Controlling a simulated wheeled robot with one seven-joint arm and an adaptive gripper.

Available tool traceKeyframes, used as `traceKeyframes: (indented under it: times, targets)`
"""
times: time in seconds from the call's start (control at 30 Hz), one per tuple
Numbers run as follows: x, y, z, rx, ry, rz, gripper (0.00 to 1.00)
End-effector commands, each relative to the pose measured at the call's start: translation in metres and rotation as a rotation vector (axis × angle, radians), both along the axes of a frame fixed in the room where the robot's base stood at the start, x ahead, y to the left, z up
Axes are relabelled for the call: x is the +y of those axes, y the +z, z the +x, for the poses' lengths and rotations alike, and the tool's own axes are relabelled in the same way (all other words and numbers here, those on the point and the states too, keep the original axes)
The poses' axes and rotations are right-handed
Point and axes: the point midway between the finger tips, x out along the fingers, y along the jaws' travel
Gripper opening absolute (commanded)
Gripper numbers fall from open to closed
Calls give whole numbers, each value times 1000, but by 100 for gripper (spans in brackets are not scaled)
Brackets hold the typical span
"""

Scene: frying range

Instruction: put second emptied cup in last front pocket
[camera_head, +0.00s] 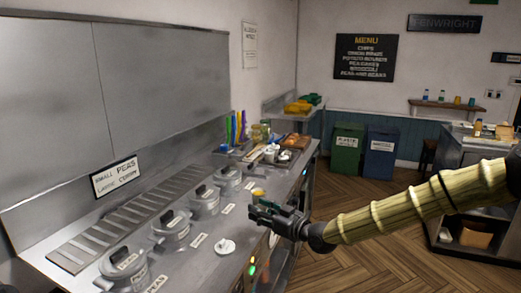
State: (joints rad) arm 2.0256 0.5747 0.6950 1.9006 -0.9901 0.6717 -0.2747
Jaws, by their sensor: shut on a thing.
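My gripper (262,211) reaches in from the right over the front edge of the steel counter. It is shut on a small cup (258,192) with a yellowish inside, which shows just above the fingers. The fingers hide the cup's lower part. Farther back on the counter stands a cluster of small containers (270,152) and a tray with brown and white items (290,148). The front pockets are too small to make out, and I cannot tell which are filled.
Several lidded steel pots (203,198) stand in a row along the steel counter (205,268), with labels beside them. A round white lid (225,246) lies near the front edge. Green (347,148) and blue (380,152) bins stand at the back. The wooden floor (345,200) is clear.

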Motion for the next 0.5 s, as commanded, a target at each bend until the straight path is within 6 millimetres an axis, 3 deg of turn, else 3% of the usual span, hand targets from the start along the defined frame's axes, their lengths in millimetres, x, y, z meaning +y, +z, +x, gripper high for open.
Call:
traceKeyframes:
  times: [0.23,0.5]
  targets:
    - [-17,-39,-30,5,-119,-2,22]
    - [-61,-93,-70,6,-354,-2,22]
